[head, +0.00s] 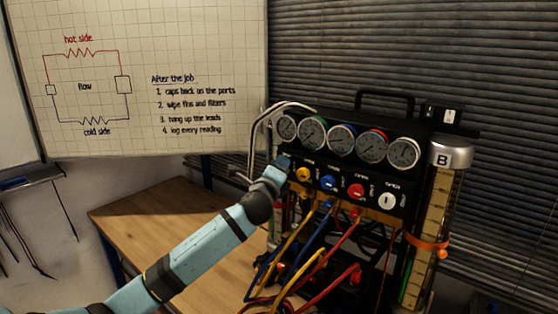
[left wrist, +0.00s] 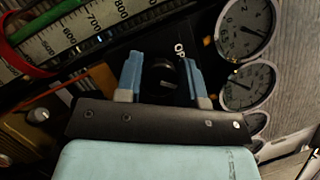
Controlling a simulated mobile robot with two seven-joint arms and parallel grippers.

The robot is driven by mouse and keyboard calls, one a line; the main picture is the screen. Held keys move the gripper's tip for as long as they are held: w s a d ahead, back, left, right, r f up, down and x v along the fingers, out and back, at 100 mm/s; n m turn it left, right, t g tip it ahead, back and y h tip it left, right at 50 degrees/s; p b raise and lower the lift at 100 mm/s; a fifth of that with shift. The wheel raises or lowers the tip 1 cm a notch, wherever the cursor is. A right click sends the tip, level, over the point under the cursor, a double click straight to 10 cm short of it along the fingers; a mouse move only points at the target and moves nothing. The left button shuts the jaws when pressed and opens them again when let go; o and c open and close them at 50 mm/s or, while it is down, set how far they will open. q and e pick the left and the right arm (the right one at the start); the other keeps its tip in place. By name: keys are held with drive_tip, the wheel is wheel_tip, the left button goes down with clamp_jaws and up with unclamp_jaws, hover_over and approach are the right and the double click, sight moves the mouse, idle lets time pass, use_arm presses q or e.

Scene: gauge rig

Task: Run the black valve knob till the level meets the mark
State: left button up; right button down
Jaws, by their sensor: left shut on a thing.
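The black valve knob (left wrist: 166,76) sits between the two blue fingers of my left gripper (left wrist: 161,58) in the left wrist view, beside white lettering on the panel. The gripper is shut on it. In the head view my left gripper (head: 284,162) is at the left end of the gauge panel and hides the knob. A clear tube marked B (head: 416,270) with a yellowish scale stands at the right, with an orange ring (head: 427,244) around it. A numbered scale (left wrist: 95,28) shows in the left wrist view. I cannot make out the liquid level. My right gripper is out of view.
A row of round gauges (head: 342,139) tops the panel. Yellow, blue, red and white knobs (head: 356,190) sit below them. Coloured hoses (head: 335,240) hang in front. The wooden table (head: 150,215) is bare at the left. A whiteboard (head: 140,75) and blinds stand behind.

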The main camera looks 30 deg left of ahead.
use_arm(q)
drive_tip(key=n+p, duration=0.1)
drive_tip(key=n, duration=0.1)
drive_tip(key=n+g+p, duration=0.1)
drive_tip(key=n+p, duration=0.1)
drive_tip(key=n+g+p, duration=0.1)
drive_tip(key=p, duration=0.1)
drive_tip(key=shift+r+n, duration=0.25)
drive_tip(key=shift+n, duration=0.15)
drive_tip(key=shift+f+n+g+p, duration=0.1)
drive_tip(key=shift+n+g+p, duration=0.3)
drive_tip(key=shift+n+p, duration=0.7)
drive_tip(key=shift+f, duration=0.15)
drive_tip(key=o, duration=0.9)
drive_tip(key=shift+b+v, duration=1.25)
drive_tip(key=shift+v, duration=5.7)
drive_tip(key=shift+w, duration=0.1)
